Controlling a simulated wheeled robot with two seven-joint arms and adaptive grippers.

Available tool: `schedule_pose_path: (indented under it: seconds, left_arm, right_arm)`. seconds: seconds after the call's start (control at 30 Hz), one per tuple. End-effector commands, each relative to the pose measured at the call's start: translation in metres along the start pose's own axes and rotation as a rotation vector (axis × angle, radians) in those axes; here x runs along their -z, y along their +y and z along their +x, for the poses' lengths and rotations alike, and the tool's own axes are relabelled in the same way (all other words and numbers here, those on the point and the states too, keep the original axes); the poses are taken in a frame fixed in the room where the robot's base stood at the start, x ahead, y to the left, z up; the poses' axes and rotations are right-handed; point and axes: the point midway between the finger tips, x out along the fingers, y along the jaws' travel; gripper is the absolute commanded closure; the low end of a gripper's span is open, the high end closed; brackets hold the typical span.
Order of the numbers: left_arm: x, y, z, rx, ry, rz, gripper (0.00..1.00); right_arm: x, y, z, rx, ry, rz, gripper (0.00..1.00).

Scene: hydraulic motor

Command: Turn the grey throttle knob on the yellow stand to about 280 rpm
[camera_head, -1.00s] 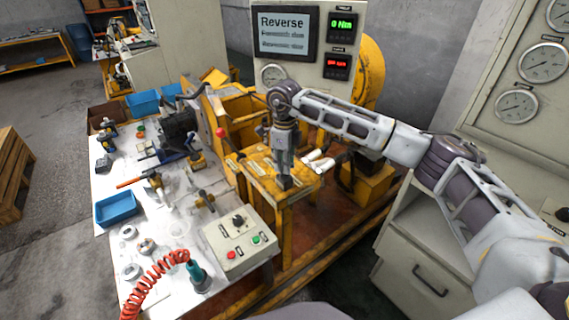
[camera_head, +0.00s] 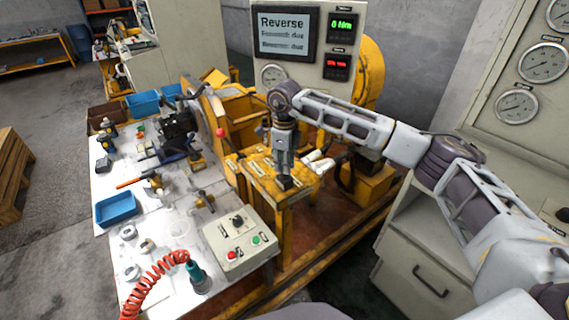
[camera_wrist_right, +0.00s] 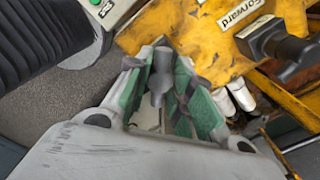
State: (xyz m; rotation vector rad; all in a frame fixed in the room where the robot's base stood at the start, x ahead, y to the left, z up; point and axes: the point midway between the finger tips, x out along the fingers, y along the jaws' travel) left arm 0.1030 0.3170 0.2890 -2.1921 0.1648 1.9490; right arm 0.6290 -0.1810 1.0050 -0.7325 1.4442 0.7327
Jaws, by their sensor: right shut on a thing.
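My right gripper (camera_head: 284,172) is lowered onto the yellow stand (camera_head: 262,183). In the right wrist view its green-padded fingers (camera_wrist_right: 163,95) are closed around a grey knob (camera_wrist_right: 160,74), which shows between the pads. In the head view the gripper hides the knob. Next to it on the stand are a black lever (camera_wrist_right: 278,42) and a "Forward" label (camera_wrist_right: 243,12). The red display (camera_head: 337,65) is too small to read surely. The green display (camera_head: 342,27) above it appears to read 0 Nm. The screen (camera_head: 284,34) shows "Reverse". My left gripper is out of view.
A grey control box (camera_head: 238,240) with red and green buttons stands at the bench's front right. The bench (camera_head: 180,235) holds a blue tray (camera_head: 117,209), tools, rings and a coiled red hose (camera_head: 152,283). A grey cabinet (camera_head: 425,270) stands right of the stand.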

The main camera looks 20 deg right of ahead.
Motion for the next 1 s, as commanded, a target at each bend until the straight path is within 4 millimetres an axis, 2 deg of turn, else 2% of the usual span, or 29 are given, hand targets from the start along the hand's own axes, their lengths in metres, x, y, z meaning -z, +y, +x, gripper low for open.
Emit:
schedule_pose_path:
  seconds: [0.3, 0.33, 0.5, 0.53, 0.83, 1.0]
  left_arm:
    - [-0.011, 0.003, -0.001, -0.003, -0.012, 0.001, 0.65]
    - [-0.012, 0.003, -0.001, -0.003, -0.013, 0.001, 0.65]
    - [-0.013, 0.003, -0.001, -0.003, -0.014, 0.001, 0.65]
    - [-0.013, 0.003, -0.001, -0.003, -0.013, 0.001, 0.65]
    - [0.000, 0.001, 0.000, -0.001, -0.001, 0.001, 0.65]
    - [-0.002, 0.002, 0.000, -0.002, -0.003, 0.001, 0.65]
  right_arm:
    - [-0.001, -0.001, -0.002, 0.003, -0.003, 0.001, 1.00]
    - [-0.001, -0.001, -0.002, 0.003, -0.004, 0.001, 0.76]
    - [0.000, -0.001, -0.001, 0.002, -0.002, 0.001, 0.54]
    - [0.000, -0.001, -0.001, 0.002, -0.002, 0.001, 0.52]
    - [0.000, 0.000, -0.001, 0.001, -0.001, 0.001, 0.52]
    - [0.000, 0.000, -0.005, 0.001, -0.001, 0.000, 0.52]
